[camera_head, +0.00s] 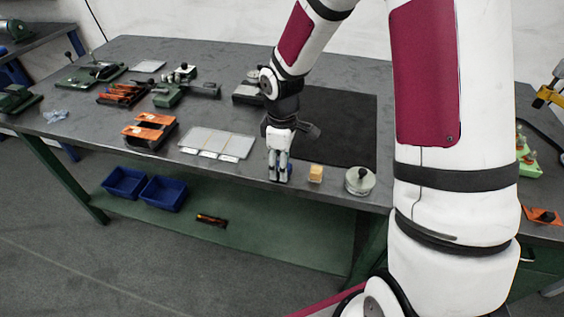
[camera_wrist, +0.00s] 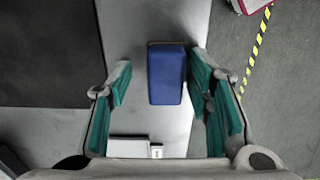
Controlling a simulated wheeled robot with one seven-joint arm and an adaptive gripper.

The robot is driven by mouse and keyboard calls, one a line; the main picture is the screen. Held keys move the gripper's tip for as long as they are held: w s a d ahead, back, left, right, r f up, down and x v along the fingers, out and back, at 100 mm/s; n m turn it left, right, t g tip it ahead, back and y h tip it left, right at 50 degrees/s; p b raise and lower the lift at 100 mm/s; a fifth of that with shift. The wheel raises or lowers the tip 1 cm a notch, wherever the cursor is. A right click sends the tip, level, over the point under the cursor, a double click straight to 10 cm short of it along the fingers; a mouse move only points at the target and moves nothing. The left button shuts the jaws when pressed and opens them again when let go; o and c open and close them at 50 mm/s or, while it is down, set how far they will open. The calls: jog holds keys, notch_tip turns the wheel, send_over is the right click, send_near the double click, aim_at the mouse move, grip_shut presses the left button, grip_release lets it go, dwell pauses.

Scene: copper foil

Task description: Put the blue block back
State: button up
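The blue block (camera_wrist: 166,74) lies on the grey bench top, in the wrist view between the two fingers of my gripper (camera_wrist: 160,88). The right finger looks close to its side and the left finger has a visible gap. My gripper is open, with green finger pads. In the head view my gripper (camera_head: 278,178) points down near the bench's front edge. Only a sliver of the blue block (camera_head: 290,169) shows there, at the gripper's right side.
A shallow sectioned tray (camera_head: 217,143) with pale labels lies left of my gripper. A wooden block (camera_head: 316,173) and a round metal piece (camera_head: 360,181) stand to the right. A black mat (camera_head: 340,115) lies behind. The front edge (camera_head: 230,174) is close.

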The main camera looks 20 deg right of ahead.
jog(key=shift+r, duration=0.1)
notch_tip(320, 180, up, 12)
jog(key=p, duration=0.1)
jog(key=s+r+m+t+h, duration=0.15)
jog(key=s+r+m, duration=0.35)
jog(key=s+r, duration=0.65)
jog(key=s+r+m+t+y, duration=0.1)
jog(key=s+m, duration=0.4)
jog(key=s, duration=0.8)
jog(key=shift+s+d+r+m+t, duration=0.15)
jog(key=shift+s+r+m+t, duration=0.2)
jog(key=shift+t, duration=0.3)
jog(key=shift+f+y, duration=0.1)
jog(key=shift+y, duration=0.15)
jog(key=shift+r+p, duration=0.85)
jog(key=shift+r, duration=0.1)
